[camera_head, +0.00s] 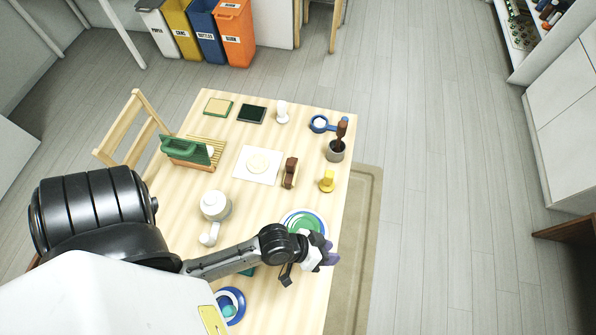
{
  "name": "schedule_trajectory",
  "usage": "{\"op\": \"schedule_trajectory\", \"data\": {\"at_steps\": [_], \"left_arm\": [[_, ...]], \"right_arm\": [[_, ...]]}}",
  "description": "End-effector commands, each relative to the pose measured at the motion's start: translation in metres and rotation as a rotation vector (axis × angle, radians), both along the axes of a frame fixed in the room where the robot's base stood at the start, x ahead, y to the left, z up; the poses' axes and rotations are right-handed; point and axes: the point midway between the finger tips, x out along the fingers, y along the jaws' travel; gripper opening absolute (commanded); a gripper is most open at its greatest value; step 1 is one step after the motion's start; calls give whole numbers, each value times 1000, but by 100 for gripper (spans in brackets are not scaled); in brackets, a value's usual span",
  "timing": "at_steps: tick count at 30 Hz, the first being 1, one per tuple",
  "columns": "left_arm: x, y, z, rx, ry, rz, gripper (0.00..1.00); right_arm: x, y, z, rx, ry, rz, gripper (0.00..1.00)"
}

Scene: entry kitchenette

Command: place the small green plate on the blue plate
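A round green plate shape (305,225) shows inside a white plate with a blue rim (289,216) near the table's right edge. I cannot tell whether it lies flat on it. A blue plate (240,296) sits at the table's near end, with small light-blue and green items (228,310) on it, partly hidden by my body. My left gripper (328,256), with purple fingertips, is just in front of the green and white plates and overlaps their near edge in the picture. Its finger gap and any contact are unclear. My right gripper is out of view.
A white teapot-like vessel (215,205) stands left of the plates. A yellow item (327,180), a brown wooden item (290,172) and a grey cup with a brown utensil (335,152) stand farther back. A green rack item (188,150) is at left.

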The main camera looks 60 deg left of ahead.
Motion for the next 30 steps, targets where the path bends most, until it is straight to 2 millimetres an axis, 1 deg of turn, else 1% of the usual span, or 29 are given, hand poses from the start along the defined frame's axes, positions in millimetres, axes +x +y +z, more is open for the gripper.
{"op": "schedule_trajectory", "data": {"at_steps": [1,6,9,12,15,18,26,30], "left_arm": [[-12,15,2,92,49,-32,34],[-49,61,9,353,220,-96,34],[-67,82,15,456,303,-108,34],[-80,97,21,522,364,-110,34],[-88,106,24,560,401,-110,34],[-91,109,26,574,417,-110,34],[-91,110,26,575,420,-111,34],[-91,109,32,575,419,-110,34]], "right_arm": [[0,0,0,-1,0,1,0],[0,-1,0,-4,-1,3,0],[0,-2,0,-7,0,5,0],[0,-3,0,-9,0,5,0],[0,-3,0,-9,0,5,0],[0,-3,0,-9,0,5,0],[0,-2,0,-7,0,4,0],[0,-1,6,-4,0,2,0]]}}
